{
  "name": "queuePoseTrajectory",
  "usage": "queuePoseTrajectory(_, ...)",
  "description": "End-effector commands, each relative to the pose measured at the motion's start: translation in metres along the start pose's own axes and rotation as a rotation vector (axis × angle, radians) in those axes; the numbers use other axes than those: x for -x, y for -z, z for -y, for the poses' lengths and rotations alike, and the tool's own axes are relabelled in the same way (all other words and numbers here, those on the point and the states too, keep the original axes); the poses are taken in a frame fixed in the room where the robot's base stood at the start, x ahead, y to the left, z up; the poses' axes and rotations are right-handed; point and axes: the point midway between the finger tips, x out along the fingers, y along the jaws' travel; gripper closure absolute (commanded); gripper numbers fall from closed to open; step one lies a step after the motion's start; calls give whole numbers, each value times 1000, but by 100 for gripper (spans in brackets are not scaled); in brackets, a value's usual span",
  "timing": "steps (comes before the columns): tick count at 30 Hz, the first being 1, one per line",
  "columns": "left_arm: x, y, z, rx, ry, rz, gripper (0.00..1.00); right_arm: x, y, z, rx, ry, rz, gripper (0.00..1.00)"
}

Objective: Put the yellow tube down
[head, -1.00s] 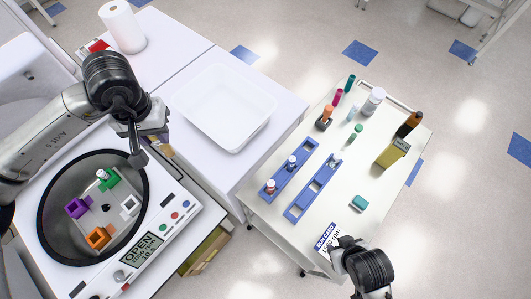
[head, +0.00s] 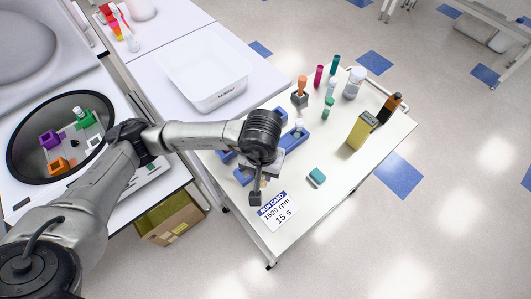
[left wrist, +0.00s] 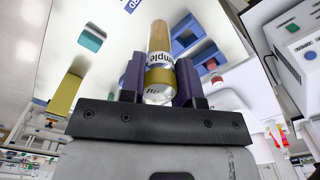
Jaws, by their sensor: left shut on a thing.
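The yellow tube (left wrist: 160,42), with a "Sample" label, shows in the left wrist view. My left gripper (left wrist: 158,88) is shut around it near its lower end in that view. In the head view my left gripper (head: 256,195) hangs over the front of the white cart, by the near end of a blue rack (head: 243,178). The tube is hidden there behind my gripper and arm. A blue rack (left wrist: 193,43) shows beyond the tube in the wrist view; I cannot tell whether they touch. My right gripper is out of view.
A run card (head: 279,212) and a teal block (head: 317,177) lie right of my gripper. A yellow box (head: 361,130), a white bottle (head: 354,82) and several tubes stand farther back. The open centrifuge (head: 25,150) is at left, a white tray (head: 205,78) behind.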

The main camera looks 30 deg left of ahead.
Motion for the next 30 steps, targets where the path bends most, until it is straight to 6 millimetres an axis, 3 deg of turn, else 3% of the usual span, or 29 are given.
queuePoseTrajectory(1,-17,-6,1,18,-2,3,92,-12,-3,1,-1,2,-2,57)
queuePoseTrajectory(7,-39,-9,10,71,-4,1,92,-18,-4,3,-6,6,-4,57)
queuePoseTrajectory(21,-91,57,67,77,-3,0,92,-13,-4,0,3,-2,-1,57)
queuePoseTrajectory(30,-104,73,80,72,-5,-2,92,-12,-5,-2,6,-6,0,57)
